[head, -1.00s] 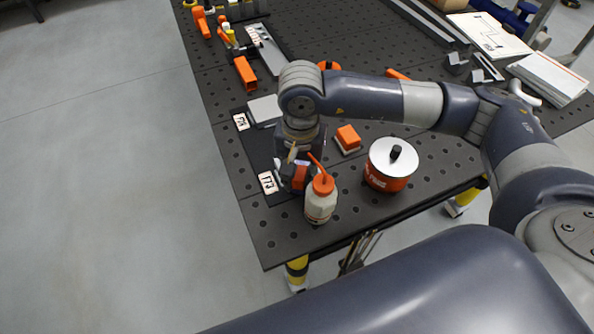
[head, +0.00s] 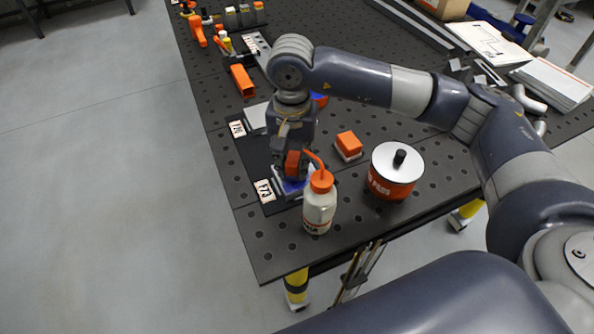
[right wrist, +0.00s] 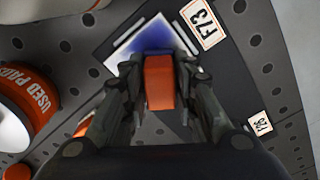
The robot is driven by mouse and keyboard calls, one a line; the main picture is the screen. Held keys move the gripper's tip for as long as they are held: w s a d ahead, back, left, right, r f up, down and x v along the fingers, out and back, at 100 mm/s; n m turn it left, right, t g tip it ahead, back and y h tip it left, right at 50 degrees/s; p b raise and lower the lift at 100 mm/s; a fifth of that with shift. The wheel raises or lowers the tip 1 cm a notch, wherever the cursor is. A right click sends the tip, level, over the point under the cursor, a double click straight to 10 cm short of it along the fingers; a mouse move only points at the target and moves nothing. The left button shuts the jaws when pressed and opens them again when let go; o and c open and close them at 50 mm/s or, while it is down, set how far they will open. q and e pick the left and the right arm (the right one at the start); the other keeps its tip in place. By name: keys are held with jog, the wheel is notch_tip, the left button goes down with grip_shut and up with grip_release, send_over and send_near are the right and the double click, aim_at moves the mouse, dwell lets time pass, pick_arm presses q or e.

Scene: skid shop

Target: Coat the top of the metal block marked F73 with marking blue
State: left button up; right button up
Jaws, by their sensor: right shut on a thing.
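The block marked F73 (head: 287,188) lies on a dark mat near the table's front left corner, beside its F73 tag (head: 264,191). In the right wrist view its top (right wrist: 150,36) shows a strong blue patch that fades to pale metal at the left. My right gripper (right wrist: 160,70) is shut on an orange-handled applicator (right wrist: 160,84), which also shows in the head view (head: 292,163). The applicator is over the block's top; its underside is hidden, so contact cannot be told. My left gripper is not in view.
A white squeeze bottle (head: 319,208) with an orange spout stands close in front of the gripper. A used-pads can (head: 393,183) and a second orange-handled pad (head: 348,145) stand to the right. Another tagged plate (head: 256,117) lies behind. A blue tin (head: 319,100) is partly hidden by my arm.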

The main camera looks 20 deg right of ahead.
aim_at(308, 180)
jog(key=shift+w+a+f, duration=0.1)
jog(key=shift+w, duration=0.6)
jog(key=shift+w+f+b, duration=0.1)
jog(key=shift+w+b, duration=0.75)
jog(key=shift+b, duration=0.15)
jog(key=shift+w, duration=0.65)
jog(key=shift+d+b, duration=0.55)
jog(key=shift+s+d+b, duration=0.1)
jog(key=shift+s+b, duration=0.75)
jog(key=shift+s, duration=1.4)
jog(key=shift+s+d+b, duration=0.1)
jog(key=shift+s+b, duration=0.8)
jog(key=shift+s, duration=1.6)
jog(key=shift+w+d+b, duration=0.1)
jog(key=shift+d+b, duration=0.4)
jog(key=shift+b, duration=0.05)
jog(key=shift+d, duration=0.1)
jog(key=shift+w+b, duration=0.65)
jog(key=shift+w, duration=0.35)
jog(key=shift+w+b, duration=0.4)
jog(key=shift+w, duration=0.65)
jog(key=shift+w+b, duration=0.4)
jog(key=shift+w, duration=1.4)
jog(key=shift+w+a, duration=0.2)
jog(key=shift+w, duration=0.5)
